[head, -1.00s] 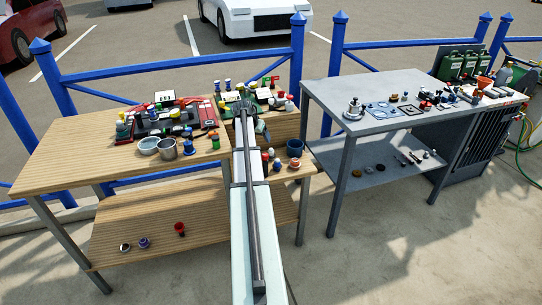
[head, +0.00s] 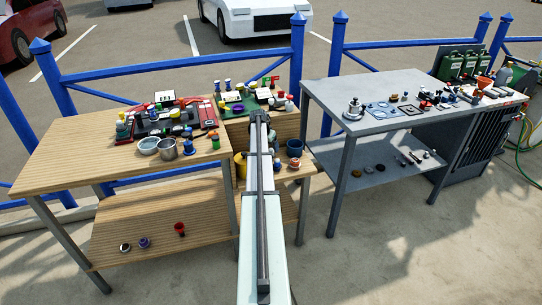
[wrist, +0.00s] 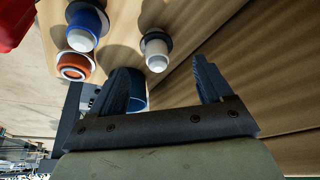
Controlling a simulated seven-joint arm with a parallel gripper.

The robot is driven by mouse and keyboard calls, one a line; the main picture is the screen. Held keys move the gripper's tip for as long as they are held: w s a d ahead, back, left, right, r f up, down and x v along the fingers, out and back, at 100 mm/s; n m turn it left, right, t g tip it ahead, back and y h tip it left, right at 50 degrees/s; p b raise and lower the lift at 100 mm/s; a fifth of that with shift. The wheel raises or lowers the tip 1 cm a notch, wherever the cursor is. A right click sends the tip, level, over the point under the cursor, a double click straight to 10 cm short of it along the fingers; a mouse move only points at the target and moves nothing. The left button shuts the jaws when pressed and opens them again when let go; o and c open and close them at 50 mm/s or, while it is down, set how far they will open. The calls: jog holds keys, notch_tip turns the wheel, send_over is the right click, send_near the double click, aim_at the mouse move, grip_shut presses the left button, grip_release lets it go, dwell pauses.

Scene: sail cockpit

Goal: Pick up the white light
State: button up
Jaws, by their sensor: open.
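A small white light with a dark collar (wrist: 156,50) is in the upper middle of the wrist view, on a wooden surface. It lies ahead of my gripper (wrist: 164,82), between the lines of the two fingers and nearer the left one. The fingers are apart, with nothing held between them. A blue-and-white piece (wrist: 86,27) and an orange-and-white piece (wrist: 75,66) stand to its left. In the head view my arm covers much of the small shelf, and I cannot make out the white light or the fingertips clearly there.
A blue cup (wrist: 138,92) is partly behind the left finger; the head view shows it (head: 294,148) beside the orange-and-white piece (head: 294,163). A yellow object (head: 240,165) shows left of my arm. The crowded wooden table (head: 70,150) and grey table (head: 335,95) flank the shelf.

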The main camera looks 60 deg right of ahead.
aim_at(270, 149)
jog(key=shift+x, duration=2.6)
jog(key=shift+s, duration=0.1)
jog(key=c, duration=1.1)
jog(key=shift+c, duration=0.2)
jog(key=shift+r, duration=0.1)
